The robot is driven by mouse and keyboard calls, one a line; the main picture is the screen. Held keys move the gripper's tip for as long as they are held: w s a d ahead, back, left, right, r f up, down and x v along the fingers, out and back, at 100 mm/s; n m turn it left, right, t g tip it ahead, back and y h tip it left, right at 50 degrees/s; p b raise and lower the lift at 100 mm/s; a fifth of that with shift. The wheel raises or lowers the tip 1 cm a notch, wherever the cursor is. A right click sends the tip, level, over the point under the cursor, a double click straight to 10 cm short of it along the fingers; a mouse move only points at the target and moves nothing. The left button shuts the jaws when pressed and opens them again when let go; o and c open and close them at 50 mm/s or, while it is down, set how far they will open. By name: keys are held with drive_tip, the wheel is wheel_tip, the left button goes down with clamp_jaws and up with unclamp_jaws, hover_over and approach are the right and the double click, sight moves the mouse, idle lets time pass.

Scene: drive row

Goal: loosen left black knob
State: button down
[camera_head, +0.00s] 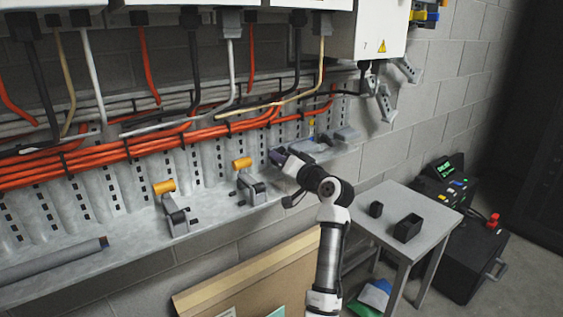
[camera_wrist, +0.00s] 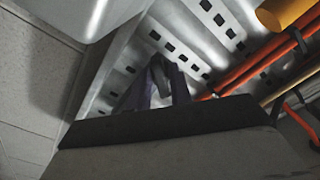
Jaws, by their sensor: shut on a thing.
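In the head view, my gripper (camera_head: 281,158) reaches the grey shelf at the wall, just right of the second orange-handled lever. In the wrist view, its dark fingers (camera_wrist: 160,82) are close together against the slotted metal. They are shut on a small dark thing that is mostly hidden, so I cannot tell whether it is the left black knob. One grey lever fixture with an orange handle (camera_head: 164,187) stands left on the shelf. Another with an orange handle (camera_head: 242,163) stands nearer my gripper. Both have dark lower parts, too small to make out as knobs.
Orange cable bundles (camera_head: 150,143) run along the slotted wall behind the shelf (camera_head: 115,241). A grey tube (camera_head: 55,262) lies at its left end. A small table (camera_head: 432,219) with a black open box (camera_head: 408,228) stands right of my arm. White cabinets (camera_head: 375,30) hang above.

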drive_tip(key=shift+f, duration=0.1)
drive_tip(key=c, duration=1.5)
unclamp_jaws()
drive_tip(key=shift+o, duration=0.2)
drive_tip(key=shift+d, duration=0.1)
drive_tip(key=b+v, duration=0.1)
drive_tip(key=v, duration=1.2)
drive_tip(key=shift+s+d, duration=0.2)
drive_tip(key=shift+s, duration=0.2)
